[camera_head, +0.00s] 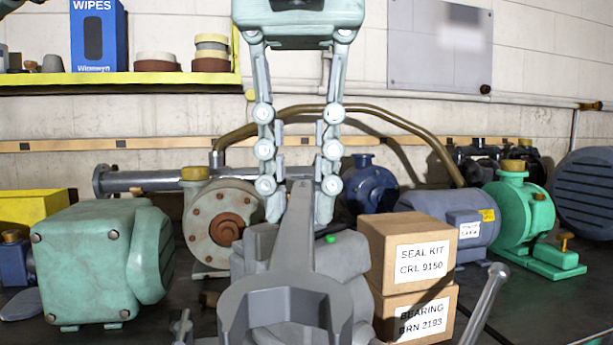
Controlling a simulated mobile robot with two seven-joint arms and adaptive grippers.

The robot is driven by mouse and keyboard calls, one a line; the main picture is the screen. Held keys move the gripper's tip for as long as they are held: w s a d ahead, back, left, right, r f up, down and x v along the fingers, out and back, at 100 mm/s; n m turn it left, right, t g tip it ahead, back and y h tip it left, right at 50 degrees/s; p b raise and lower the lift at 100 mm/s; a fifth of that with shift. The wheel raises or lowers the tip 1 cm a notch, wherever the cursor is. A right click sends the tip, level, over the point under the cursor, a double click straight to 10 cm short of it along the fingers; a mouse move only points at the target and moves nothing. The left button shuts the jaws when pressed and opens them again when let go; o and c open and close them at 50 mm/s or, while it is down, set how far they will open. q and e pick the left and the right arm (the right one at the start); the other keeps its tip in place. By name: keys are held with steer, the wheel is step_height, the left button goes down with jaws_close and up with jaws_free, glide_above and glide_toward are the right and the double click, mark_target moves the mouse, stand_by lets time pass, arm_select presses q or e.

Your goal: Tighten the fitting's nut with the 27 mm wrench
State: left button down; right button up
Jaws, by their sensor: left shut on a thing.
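My left gripper (298,212) hangs from the top centre, fingers pointing down. It is shut on the narrow end of a large grey wrench (297,245). The wrench's broad open head (285,305) faces me at the bottom centre. No size mark is readable on it. Behind and below the wrench is a grey metal body (348,265) with a small green spot on top. The wrench covers much of it, and I cannot make out the fitting's nut or whether the wrench touches anything. My right gripper is not in view.
Stacked boxes, seal kit (411,250) and bearing (418,312), stand close right of the wrench. A slanted metal rod (485,305) rises at lower right. A green motor housing (90,262) and round-flanged pump (222,222) stand left. A bent brass pipe (400,135) arches behind the gripper.

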arm_select(q)
steer(key=shift+a+r, duration=0.1)
steer(key=shift+a+m, duration=1.1)
steer(key=shift+w+a+m+p, duration=0.2)
steer(key=shift+a+m+p, duration=0.5)
steer(key=shift+a, duration=0.05)
steer(key=shift+d, duration=0.1)
steer(key=shift+s+d+n, duration=0.1)
steer(key=shift+d+n, duration=0.2)
steer(key=shift+n, duration=0.1)
